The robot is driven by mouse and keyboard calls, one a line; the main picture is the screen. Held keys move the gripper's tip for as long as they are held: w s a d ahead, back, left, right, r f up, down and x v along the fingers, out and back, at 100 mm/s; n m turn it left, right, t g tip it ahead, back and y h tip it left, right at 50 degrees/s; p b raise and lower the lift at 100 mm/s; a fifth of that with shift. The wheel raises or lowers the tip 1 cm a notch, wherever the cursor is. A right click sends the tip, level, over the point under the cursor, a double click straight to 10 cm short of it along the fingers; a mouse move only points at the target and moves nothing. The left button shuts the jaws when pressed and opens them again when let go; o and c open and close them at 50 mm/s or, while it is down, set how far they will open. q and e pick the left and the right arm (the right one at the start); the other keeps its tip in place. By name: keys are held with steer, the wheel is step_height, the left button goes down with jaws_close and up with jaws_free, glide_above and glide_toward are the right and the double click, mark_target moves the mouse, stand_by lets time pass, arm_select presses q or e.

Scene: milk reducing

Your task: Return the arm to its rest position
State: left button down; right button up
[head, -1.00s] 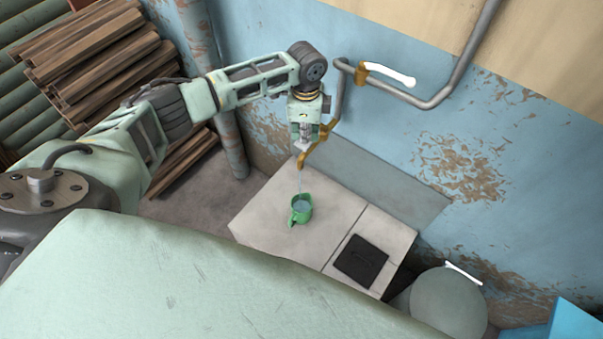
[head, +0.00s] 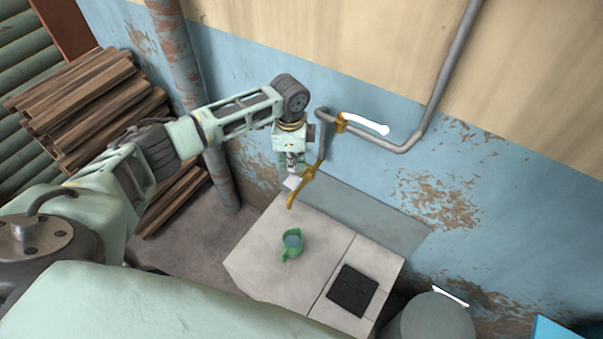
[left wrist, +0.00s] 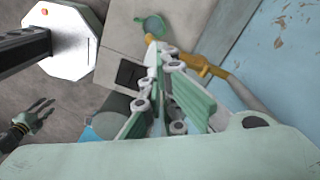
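My left gripper (head: 292,183) points down beside the brass tap (head: 304,186) on the wall pipe. In the left wrist view its fingers (left wrist: 160,52) lie close together, with the tap (left wrist: 205,66) just right of them. I cannot tell whether they touch it or are fully shut. A green jug (head: 291,244) stands upright on the pale counter below the tap, its inside pale blue-grey. It also shows in the left wrist view (left wrist: 151,26). My right gripper (left wrist: 46,106) shows small at the left wrist view's left, its fingers apart and empty.
The counter (head: 265,255) has a dark square plate (head: 352,290) to the right of the jug. The grey pipe (head: 405,146) with another brass fitting (head: 341,122) runs along the wall. Stacked planks (head: 85,105) lie at the left. A rounded grey container (head: 432,318) stands at the lower right.

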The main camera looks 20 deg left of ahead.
arm_select(q)
steer(key=s+d+f+n+t+h, duration=0.1)
steer(key=s+d+f+n+h, duration=0.3)
steer(key=s+d, duration=1.2)
steer(key=s+a+r+n+t+y, duration=0.4)
steer(key=s+a+n, duration=0.45)
steer(key=s, duration=0.45)
step_height(320, 180, down, 30)
steer(key=s+m+g+b, duration=0.1)
steer(key=s+g+b, duration=0.15)
steer(key=b, duration=0.35)
steer(key=s+a+f+b, duration=0.1)
steer(key=s+f+b, duration=0.1)
steer(key=s+f, duration=0.6)
steer(key=s+a+f+g+b, duration=0.1)
steer(key=s+a+f+b, duration=0.1)
steer(key=s+f, duration=0.6)
step_height(320, 180, down, 6)
steer(key=shift+s+a, duration=0.25)
steer(key=shift+a, duration=0.05)
